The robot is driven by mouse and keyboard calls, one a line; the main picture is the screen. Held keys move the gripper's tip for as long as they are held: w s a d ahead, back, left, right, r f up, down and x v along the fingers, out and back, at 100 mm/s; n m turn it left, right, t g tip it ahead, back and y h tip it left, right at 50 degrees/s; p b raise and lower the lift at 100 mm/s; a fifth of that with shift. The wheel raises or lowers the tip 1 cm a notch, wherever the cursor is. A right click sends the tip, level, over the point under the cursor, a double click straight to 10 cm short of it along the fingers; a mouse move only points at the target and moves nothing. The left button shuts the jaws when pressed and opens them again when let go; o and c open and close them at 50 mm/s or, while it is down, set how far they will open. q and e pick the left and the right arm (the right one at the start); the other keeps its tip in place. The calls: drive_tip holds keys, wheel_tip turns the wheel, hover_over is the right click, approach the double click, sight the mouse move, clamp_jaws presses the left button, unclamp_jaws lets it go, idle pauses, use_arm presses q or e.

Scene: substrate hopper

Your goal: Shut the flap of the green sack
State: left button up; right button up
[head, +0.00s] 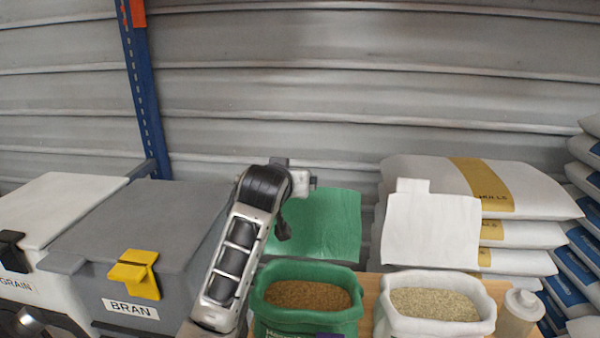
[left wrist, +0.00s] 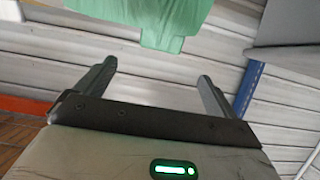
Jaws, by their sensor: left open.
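The green sack (head: 306,325) stands open on a wooden surface, with brown granules (head: 307,295) showing in its mouth. Its green flap (head: 330,225) stands up behind the mouth, raised towards the wall. My left arm reaches up in front of the sack's left side, with its wrist at the flap's upper left. My left gripper (left wrist: 157,80) shows in the left wrist view with its two fingers apart and nothing between them. The green flap (left wrist: 165,20) is beyond the fingers there, apart from them. The head view mostly hides the gripper. My right gripper is not in view.
A white sack (head: 436,318) with its flap (head: 431,230) up stands to the right, beside a pale canister (head: 520,310). Stacked sacks (head: 520,230) are behind it. A grey BRAN bin (head: 130,230) with a yellow latch (head: 135,273) is at left. A ribbed wall closes the back.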

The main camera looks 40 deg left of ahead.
use_arm(q)
drive_tip(key=x, duration=1.4)
drive_tip(key=shift+s, duration=0.1)
drive_tip(key=shift+c, duration=0.3)
